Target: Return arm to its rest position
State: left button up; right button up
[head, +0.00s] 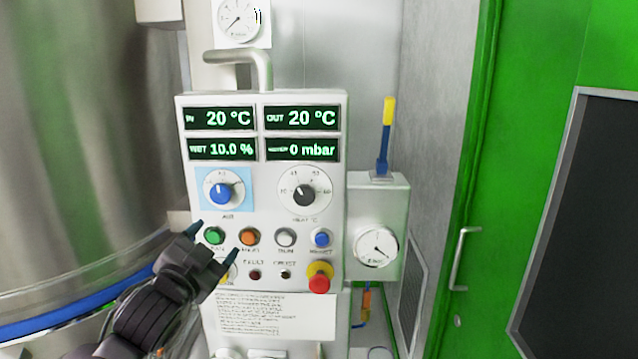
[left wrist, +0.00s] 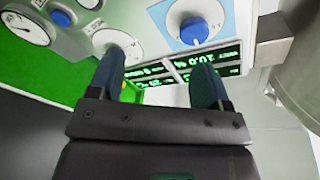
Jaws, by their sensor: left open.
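My left gripper (head: 214,240) is in the lower left of the head view, in front of the white control panel (head: 262,215). It is open and I see nothing between its fingers. Its fingertips are near the green button (head: 214,236) and the orange button (head: 249,237); I cannot tell whether they touch the panel. In the left wrist view the two fingers (left wrist: 158,82) stand apart, with the panel's displays behind them and the blue knob (left wrist: 194,30) above. The gripper hides part of the panel's lower left. My right gripper is not in view.
A large steel vessel (head: 70,130) stands close on the left. A gauge box (head: 376,225) with a yellow-and-blue lever (head: 385,140) is right of the panel. A red emergency knob (head: 319,281) sticks out at the panel's lower right. A green door (head: 540,180) is at right.

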pick_arm(q)
jog(key=s+a+f+n+g+y, duration=0.1)
jog(key=s+a+f+n, duration=0.15)
jog(key=f, duration=0.55)
jog(key=s+a+f+n+g+y, duration=0.1)
jog(key=s+f+n, duration=0.1)
jog(key=s+f, duration=0.35)
jog(key=s+a+f+n+g, duration=0.1)
jog(key=a+f+n, duration=0.1)
jog(key=f, duration=0.8)
jog(key=s+a+f+n+g+y, duration=0.1)
jog(key=s+f+g, duration=0.1)
jog(key=s+f, duration=0.6)
jog(key=s+a+f+n+g+y+b, duration=0.1)
jog(key=s+a+f+n+g, duration=0.1)
jog(key=s+f, duration=0.6)
jog(key=shift+s+a+f+y, duration=0.15)
jog(key=shift+s+y, duration=0.25)
jog(key=shift+s, duration=0.8)
